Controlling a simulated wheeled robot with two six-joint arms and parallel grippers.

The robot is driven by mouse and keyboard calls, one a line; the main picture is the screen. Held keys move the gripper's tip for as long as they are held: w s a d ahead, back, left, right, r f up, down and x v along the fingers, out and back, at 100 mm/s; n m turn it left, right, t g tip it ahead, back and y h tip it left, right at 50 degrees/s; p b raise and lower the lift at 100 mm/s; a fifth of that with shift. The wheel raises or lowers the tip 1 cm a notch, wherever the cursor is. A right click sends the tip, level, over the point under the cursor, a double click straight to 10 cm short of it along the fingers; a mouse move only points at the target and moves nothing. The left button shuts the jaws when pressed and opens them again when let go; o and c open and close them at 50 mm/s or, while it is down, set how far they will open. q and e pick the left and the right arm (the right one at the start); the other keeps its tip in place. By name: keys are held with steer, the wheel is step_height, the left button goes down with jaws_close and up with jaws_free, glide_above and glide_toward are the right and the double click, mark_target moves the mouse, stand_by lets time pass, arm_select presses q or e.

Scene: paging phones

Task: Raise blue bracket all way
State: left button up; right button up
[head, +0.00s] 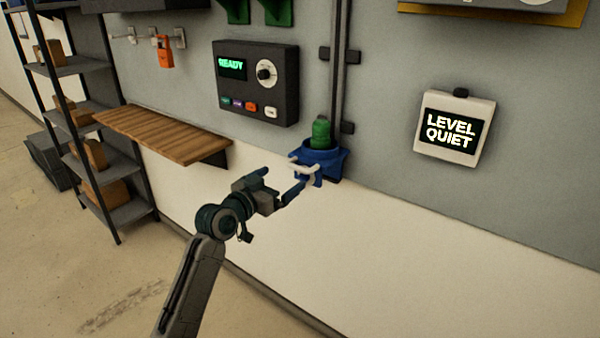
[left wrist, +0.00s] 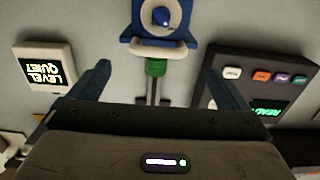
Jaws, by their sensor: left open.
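The blue bracket (head: 330,164) sits at the low end of a dark vertical rail (head: 341,60) on the wall. A pale handle (head: 305,170) sticks out from its front. A green rounded object (head: 320,132) stands upright at the bracket. In the left wrist view, which looks upside down, the bracket (left wrist: 133,30) and its pale handle (left wrist: 165,51) are at the top centre. My left gripper (head: 284,186) is open and empty, close in front of the handle; contact cannot be told. Its two fingers (left wrist: 157,75) are spread wide in the wrist view. My right gripper is not in view.
A dark control panel (head: 285,75) reading READY hangs left of the rail. A white display (head: 450,128) reading LEVEL QUIET is to the right. A wooden shelf (head: 165,132) juts out at left, beside a shelf rack (head: 110,200). An orange handset (head: 164,52) hangs above.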

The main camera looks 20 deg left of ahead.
mark_target(296, 169)
arm_select(q)
steer(key=p+x, duration=0.1)
steer(key=x, duration=0.6)
steer(key=shift+d+r+p, duration=0.1)
steer(key=shift+d+p, duration=0.05)
steer(key=shift+p, duration=0.15)
steer(key=shift+w+d, duration=0.1)
steer(key=shift+w, duration=0.3)
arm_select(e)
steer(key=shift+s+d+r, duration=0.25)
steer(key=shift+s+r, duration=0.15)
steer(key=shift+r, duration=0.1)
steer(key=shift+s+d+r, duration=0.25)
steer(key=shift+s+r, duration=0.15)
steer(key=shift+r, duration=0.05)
